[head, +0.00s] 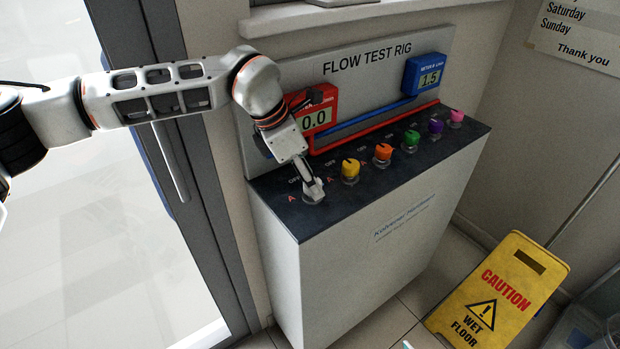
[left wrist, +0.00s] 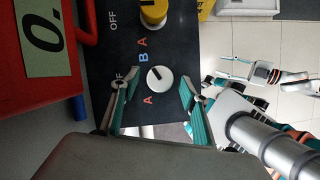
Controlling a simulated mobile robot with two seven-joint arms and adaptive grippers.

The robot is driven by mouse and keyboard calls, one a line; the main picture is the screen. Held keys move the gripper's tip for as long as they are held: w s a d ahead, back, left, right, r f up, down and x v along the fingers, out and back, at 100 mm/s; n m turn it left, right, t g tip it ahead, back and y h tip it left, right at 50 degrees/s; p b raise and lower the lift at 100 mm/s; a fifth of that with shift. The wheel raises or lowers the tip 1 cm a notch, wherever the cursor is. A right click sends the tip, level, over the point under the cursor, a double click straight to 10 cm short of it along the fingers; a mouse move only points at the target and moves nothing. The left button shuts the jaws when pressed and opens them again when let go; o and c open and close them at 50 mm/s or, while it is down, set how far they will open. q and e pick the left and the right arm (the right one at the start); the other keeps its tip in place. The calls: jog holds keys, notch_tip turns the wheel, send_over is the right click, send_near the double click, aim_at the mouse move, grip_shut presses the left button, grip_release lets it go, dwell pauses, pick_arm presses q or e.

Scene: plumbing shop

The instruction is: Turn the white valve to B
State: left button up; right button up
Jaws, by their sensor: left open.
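The white valve (left wrist: 160,77) is a round knob on the rig's dark top. A dark mark shows on its upper-left part in the left wrist view; its exact heading is hard to read. Around it are a blue B (left wrist: 143,57), a red A (left wrist: 148,100) and a partly covered OFF. My left gripper (head: 314,190) points down at the valve at the near left end of the rig. In the left wrist view its open fingers (left wrist: 158,104) stand on either side of the knob, apart from it. My right gripper (left wrist: 232,69) shows small at the right, its fingers apart and empty.
The yellow valve (head: 350,170) is the closest neighbour, followed by the orange (head: 383,152), green, purple and pink ones. Behind stand a red meter (head: 320,112) reading 0.0 and a blue meter (head: 425,75) reading 1.5. A yellow caution sign (head: 500,292) stands at the right.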

pick_arm(q)
jog(key=v, duration=1.1)
